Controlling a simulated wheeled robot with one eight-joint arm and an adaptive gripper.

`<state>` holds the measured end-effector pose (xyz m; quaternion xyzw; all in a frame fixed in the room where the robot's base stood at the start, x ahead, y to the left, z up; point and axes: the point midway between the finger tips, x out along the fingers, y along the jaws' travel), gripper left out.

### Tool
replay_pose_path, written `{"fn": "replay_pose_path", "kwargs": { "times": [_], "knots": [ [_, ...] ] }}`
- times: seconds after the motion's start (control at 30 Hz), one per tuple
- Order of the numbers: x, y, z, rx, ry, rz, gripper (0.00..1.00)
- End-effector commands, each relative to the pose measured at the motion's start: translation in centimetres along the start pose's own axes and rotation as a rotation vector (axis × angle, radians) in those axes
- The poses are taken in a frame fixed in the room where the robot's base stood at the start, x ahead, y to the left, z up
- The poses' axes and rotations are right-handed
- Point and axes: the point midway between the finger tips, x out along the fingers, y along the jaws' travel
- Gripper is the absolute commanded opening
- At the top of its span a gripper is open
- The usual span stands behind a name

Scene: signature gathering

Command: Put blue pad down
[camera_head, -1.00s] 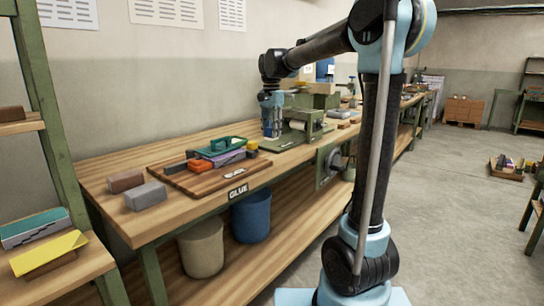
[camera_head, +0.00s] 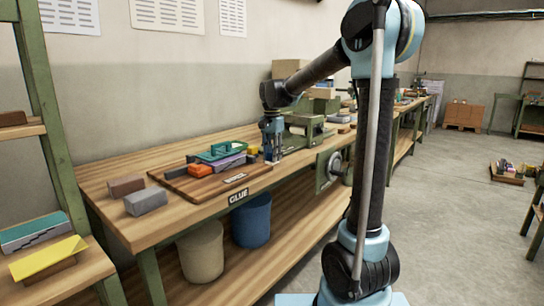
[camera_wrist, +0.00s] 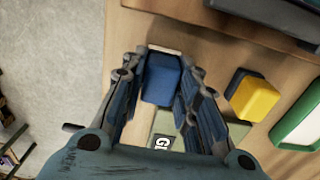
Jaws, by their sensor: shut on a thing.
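The blue pad (camera_wrist: 162,80) is a small rounded block between the two fingers in the wrist view. My gripper (camera_wrist: 165,62) is shut on it. In the head view my gripper (camera_head: 272,150) points down at the bench's front part, to the right of the wooden board. The pad cannot be made out there. In the wrist view the pad is near the bench's front edge; whether it touches the wood I cannot tell.
A yellow block (camera_wrist: 254,98) and a green-and-white item (camera_wrist: 302,122) lie right of my gripper in the wrist view. The wooden board (camera_head: 205,188) holds several tools. A green machine (camera_head: 306,132) stands behind. A grey block (camera_head: 146,201) is at left.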

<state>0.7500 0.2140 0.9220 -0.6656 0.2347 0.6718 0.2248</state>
Motion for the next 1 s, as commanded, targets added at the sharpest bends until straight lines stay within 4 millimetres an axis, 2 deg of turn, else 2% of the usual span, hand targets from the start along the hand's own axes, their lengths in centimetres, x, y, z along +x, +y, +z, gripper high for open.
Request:
{"fn": "replay_pose_path", "kwargs": {
  "times": [0.03,0.07,0.13,0.17,0.47,0.63,0.77,1.0],
  "knots": [
    [0.1,0.0,0.0,0.0,0.0,0.0,0.03],
    [0.1,0.0,0.0,0.0,0.0,0.0,0.31],
    [0.1,0.0,0.0,0.0,0.0,0.0,0.47],
    [0.1,0.0,0.0,0.0,0.0,0.0,0.49],
    [0.1,0.0,0.0,0.001,0.0,0.0,0.49],
    [-0.8,0.0,0.0,0.001,0.0,0.0,0.49],
    [-2.6,0.1,0.0,0.001,0.0,0.0,0.49],
    [-7.1,0.0,0.0,0.001,0.0,0.0,0.49]
  ]
}}
